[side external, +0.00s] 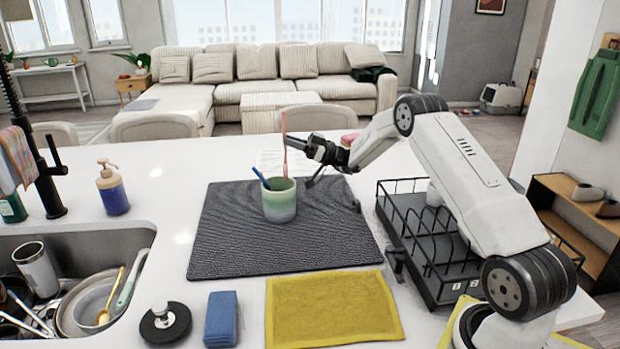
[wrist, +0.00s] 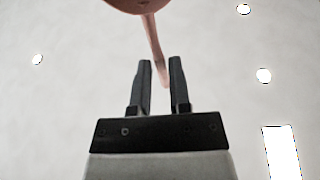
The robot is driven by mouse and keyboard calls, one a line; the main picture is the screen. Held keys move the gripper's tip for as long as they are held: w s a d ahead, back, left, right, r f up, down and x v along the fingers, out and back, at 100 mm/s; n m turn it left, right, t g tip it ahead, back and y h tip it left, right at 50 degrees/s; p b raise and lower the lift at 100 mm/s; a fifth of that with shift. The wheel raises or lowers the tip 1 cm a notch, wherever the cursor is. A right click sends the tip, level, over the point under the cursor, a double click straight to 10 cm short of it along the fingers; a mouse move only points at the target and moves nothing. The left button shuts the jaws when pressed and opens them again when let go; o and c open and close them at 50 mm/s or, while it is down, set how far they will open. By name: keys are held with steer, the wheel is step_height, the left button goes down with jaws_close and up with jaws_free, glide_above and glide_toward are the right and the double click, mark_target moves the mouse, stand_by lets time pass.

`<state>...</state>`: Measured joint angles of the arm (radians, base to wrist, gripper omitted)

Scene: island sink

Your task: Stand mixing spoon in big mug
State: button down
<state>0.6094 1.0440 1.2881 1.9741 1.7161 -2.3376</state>
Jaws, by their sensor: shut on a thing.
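The big mug (side external: 280,203), cream-green above and blue-green below, stands upright on the dark drying mat (side external: 235,245). A blue utensil (side external: 261,178) leans out of it at the left. My gripper (side external: 298,144) comes in from the right above the mug and is shut on a pinkish mixing spoon (side external: 285,132). The spoon is near upright, with its lower end at about the mug's rim. I cannot tell whether that end is inside the mug. In the wrist view, the spoon (wrist: 154,45) runs between the fingers of my gripper (wrist: 161,72).
A black wire dish rack (side external: 430,235) stands right of the mat. A yellow cloth (side external: 333,307), a blue sponge (side external: 221,319) and a round black-and-silver item (side external: 165,323) lie in front. The sink (side external: 110,250) at left holds dishes. A soap bottle (side external: 112,190) stands behind it.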

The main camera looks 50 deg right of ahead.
steer(key=shift+f, duration=3.1)
steer(key=shift+c, duration=2.4)
jaws_free()
steer(key=shift+s+d+f, duration=0.1)
steer(key=v, duration=0.5)
step_height(320, 180, up, 7)
